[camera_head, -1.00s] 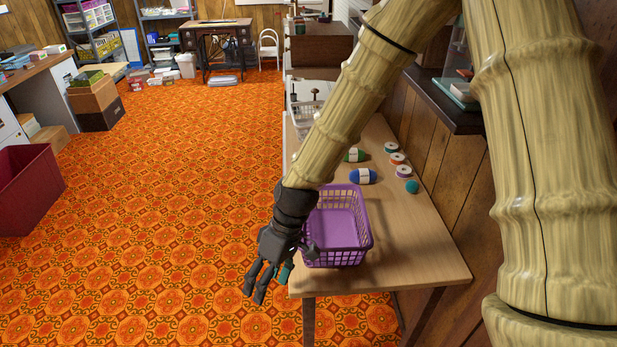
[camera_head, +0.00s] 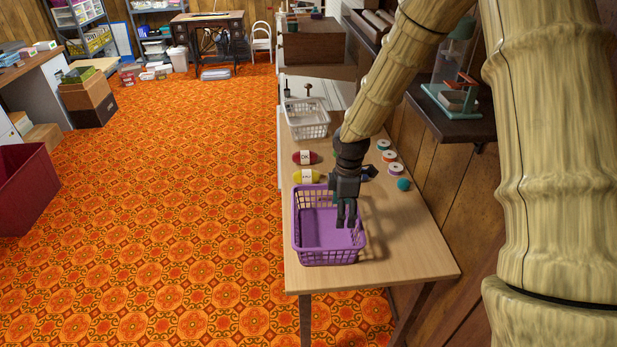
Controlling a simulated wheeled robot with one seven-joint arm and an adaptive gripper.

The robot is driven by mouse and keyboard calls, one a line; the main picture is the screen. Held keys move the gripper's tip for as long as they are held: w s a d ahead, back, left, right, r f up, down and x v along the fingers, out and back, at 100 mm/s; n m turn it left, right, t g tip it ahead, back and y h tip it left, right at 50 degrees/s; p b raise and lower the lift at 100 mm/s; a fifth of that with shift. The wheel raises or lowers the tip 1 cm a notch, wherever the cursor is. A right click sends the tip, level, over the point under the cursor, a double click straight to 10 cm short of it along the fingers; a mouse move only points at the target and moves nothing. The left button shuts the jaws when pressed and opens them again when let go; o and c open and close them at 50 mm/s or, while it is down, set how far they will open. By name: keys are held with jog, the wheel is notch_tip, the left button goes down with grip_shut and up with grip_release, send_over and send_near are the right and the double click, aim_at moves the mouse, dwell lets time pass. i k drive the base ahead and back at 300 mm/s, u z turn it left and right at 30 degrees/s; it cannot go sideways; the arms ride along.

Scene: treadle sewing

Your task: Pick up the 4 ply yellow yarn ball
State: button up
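The yellow yarn ball (camera_head: 299,177) lies on the wooden table just behind the purple basket. It has a white label around its middle; the ply marking is too small to read surely. My gripper (camera_head: 346,222) points down over the right part of the purple basket, to the right of and nearer than the yellow yarn ball, apart from it. I see nothing held in its fingers, but their spread is unclear from this side.
The empty purple basket (camera_head: 298,240) stands on the table (camera_head: 410,262). A red yarn ball (camera_head: 298,157) lies behind the yellow one. A blue yarn ball is partly hidden by my gripper. Several thread spools (camera_head: 389,156), a teal ball (camera_head: 403,184) and a white basket (camera_head: 307,122) stand nearby.

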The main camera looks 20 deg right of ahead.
aim_at(305, 176)
jog(key=z, duration=0.05)
jog(key=i, duration=1)
jog(key=u, duration=0.05)
